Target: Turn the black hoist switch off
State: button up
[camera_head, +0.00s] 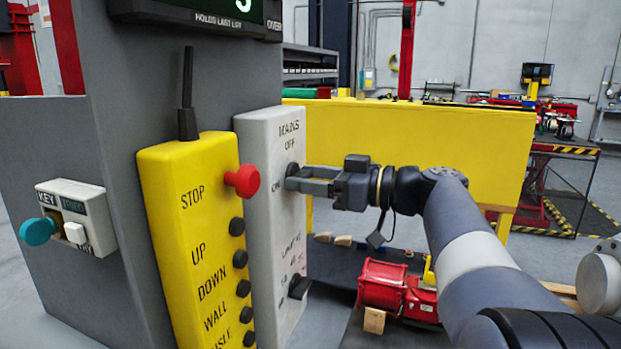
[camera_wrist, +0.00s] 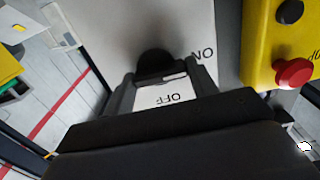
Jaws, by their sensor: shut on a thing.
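A black knob (camera_head: 292,170) sits on the light grey panel (camera_head: 262,135), under the words MAINS and OFF, with ON at its lower left. My gripper (camera_head: 298,179) reaches in from the right and is shut on this knob. In the wrist view, the black knob (camera_wrist: 155,62) lies between the two fingers of my gripper (camera_wrist: 162,82). OFF and ON are upside down there, and a pale strip shows at the knob's edge. I cannot tell which word the knob points to. A second black switch (camera_head: 299,287) is lower on the panel; its lettering is hard to read.
A yellow control box (camera_head: 187,225) with a red stop button (camera_head: 242,181) and several black buttons stands just left of the panel. A key box (camera_head: 77,212) with a teal knob is farther left. A yellow barrier (camera_head: 430,140) and a red machine (camera_head: 385,287) are behind my arm.

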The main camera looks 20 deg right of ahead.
jog(key=shift+m, duration=0.4)
jog(key=shift+c, duration=0.3)
jog(key=m, duration=0.3)
jog(key=shift+r+m, duration=0.1)
jog(key=shift+m, duration=0.3)
jog(key=m, duration=0.4)
jog(key=shift+w+r+m+p, duration=0.1)
jog(key=shift+r+m+p, duration=0.05)
jog(key=shift+m+p, duration=0.15)
jog(key=m+p, duration=0.2)
jog(key=m, duration=0.3)
jog(key=shift+w+d, duration=0.1)
jog(key=shift+m+p, duration=0.95)
jog(key=shift+m, duration=0.55)
jog(key=o, duration=1)
